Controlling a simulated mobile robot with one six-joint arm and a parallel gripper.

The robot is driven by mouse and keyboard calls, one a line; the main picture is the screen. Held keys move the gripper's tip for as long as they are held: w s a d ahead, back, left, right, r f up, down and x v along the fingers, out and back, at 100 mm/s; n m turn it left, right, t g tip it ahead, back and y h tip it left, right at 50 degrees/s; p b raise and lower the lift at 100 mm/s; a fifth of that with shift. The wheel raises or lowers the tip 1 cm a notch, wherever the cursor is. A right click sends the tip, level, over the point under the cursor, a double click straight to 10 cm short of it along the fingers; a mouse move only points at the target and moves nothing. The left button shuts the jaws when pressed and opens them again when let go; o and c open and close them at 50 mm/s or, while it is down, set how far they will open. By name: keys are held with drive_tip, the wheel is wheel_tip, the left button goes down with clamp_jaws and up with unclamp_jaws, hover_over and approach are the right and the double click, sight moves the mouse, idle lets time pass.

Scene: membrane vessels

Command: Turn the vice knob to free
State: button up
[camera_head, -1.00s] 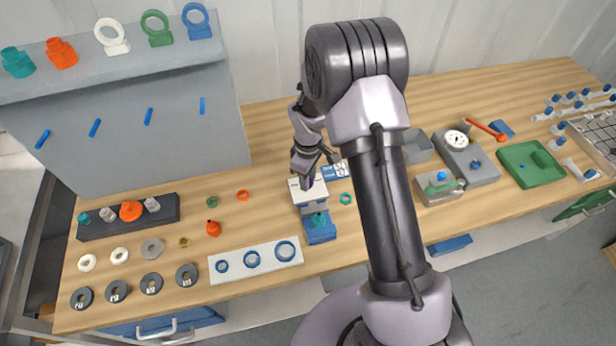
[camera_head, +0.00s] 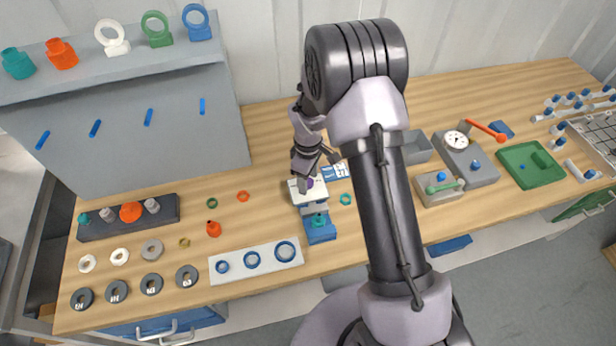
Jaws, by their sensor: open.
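The vice (camera_head: 307,197) stands near the middle of the bench, with a pale block on top and a blue base (camera_head: 321,234). A teal part (camera_head: 318,220) sits at its front. A small dark purple spot, possibly the knob (camera_head: 309,183), shows on top of the pale block, partly hidden by the gripper. My gripper (camera_head: 308,176) is open and points down right over the top of the vice. Its fingers are close to the knob area; I cannot tell whether they touch it or stand around it.
A blue and white label card (camera_head: 336,171) and a teal ring (camera_head: 345,199) lie right of the vice. A white plate with blue rings (camera_head: 255,261) lies front left. A grey box with a gauge (camera_head: 466,158) and a green tray (camera_head: 531,165) stand farther right.

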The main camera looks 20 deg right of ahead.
wheel_tip(320, 180, up, 17)
drive_tip(key=p, duration=0.3)
drive_tip(key=shift+r, duration=0.2)
